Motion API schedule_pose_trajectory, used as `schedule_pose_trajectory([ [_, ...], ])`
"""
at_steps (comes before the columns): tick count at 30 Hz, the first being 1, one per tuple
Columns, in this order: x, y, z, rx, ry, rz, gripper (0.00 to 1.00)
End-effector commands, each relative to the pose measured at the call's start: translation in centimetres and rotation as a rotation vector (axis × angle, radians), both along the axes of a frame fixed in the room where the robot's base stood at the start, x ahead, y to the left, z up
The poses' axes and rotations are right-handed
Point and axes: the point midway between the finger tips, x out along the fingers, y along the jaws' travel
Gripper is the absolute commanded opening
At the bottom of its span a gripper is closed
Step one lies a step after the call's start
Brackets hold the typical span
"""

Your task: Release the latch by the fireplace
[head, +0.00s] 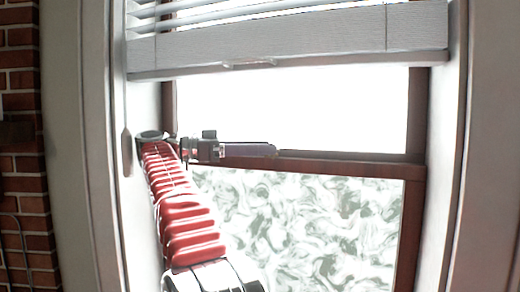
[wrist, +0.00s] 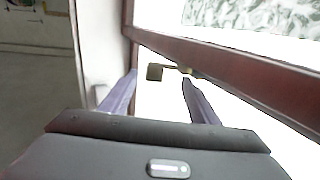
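A small brass-coloured latch (wrist: 155,72) sits on the dark red-brown window rail (wrist: 230,72) in the wrist view, with a square tab and a short arm reaching to the rail. My gripper (wrist: 160,77) is open, its two purple fingers apart. The latch shows between and just beyond the fingertips; I cannot tell whether they touch it. In the head view my gripper (head: 272,150) points right along the rail (head: 340,165), in front of the window. The latch cannot be made out there, likely hidden behind my fingers.
A raised white blind (head: 290,35) hangs above my gripper. A patterned pane (head: 310,220) lies below the rail, a clear bright pane above. White window frames stand at both sides, with a brick wall (head: 22,150) at far left.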

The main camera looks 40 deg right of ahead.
Motion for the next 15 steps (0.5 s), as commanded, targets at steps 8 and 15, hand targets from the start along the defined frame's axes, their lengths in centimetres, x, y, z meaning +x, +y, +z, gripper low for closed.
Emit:
schedule_pose_trajectory([
  [8, 0.0, 0.0, 0.1, 0.0, 0.002, 0.006, 0.48],
  [15, 0.5, 0.1, 1.1, 0.035, 0.061, 0.096, 0.31],
])
